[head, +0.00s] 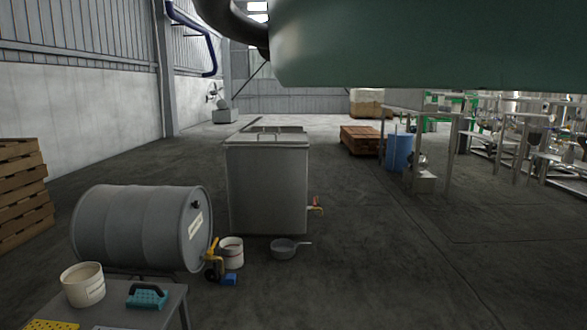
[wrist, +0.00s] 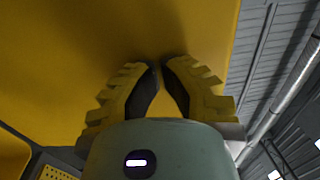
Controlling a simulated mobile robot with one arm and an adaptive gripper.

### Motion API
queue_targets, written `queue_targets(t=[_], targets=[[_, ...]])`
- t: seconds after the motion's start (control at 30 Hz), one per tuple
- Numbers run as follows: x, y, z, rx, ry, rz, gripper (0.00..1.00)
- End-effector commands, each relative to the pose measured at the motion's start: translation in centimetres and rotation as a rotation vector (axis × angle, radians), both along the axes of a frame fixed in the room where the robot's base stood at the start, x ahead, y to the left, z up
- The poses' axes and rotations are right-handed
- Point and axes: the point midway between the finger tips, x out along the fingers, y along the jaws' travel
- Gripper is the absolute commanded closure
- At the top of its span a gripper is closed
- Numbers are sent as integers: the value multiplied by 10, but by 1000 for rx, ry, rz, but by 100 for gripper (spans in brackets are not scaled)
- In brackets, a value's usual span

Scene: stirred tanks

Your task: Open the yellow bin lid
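A large yellow surface (wrist: 90,40) fills the upper left and middle of the wrist view. It looks like part of the yellow bin, but I cannot tell whether it is the lid or a wall. Its right edge runs beside a grey corrugated roof or wall. My gripper (wrist: 159,64) has yellow ribbed fingers with dark pads. Its tips come together close to the yellow surface, and nothing shows between them. I cannot tell whether they touch it. Another yellow part (wrist: 12,155) shows at lower left. The head view does not show the yellow bin or my gripper.
A grey drum (head: 140,225) lies on its side at left, behind a small table (head: 160,315). A steel tank (head: 268,185) stands mid-floor, with a pan (head: 284,249) before it. Pallets (head: 22,190) are at far left. Floor at right front is clear. My green arm blocks the top right.

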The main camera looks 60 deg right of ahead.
Motion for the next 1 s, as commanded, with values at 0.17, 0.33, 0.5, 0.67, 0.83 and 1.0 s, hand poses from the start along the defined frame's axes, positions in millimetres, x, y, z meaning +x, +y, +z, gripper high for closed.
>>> queue_targets(t=[0.17, 0.33, 0.5, 0.67, 0.83, 1.0], targets=[[18, 6, 8, -39, 55, -8, 100], [30, 15, 8, -69, 100, -8, 100], [41, 23, 7, -97, 139, -5, 100], [49, 28, 6, -117, 167, -7, 100], [55, 33, 4, -131, 191, -7, 100], [59, 36, 4, -139, 203, -5, 100]])
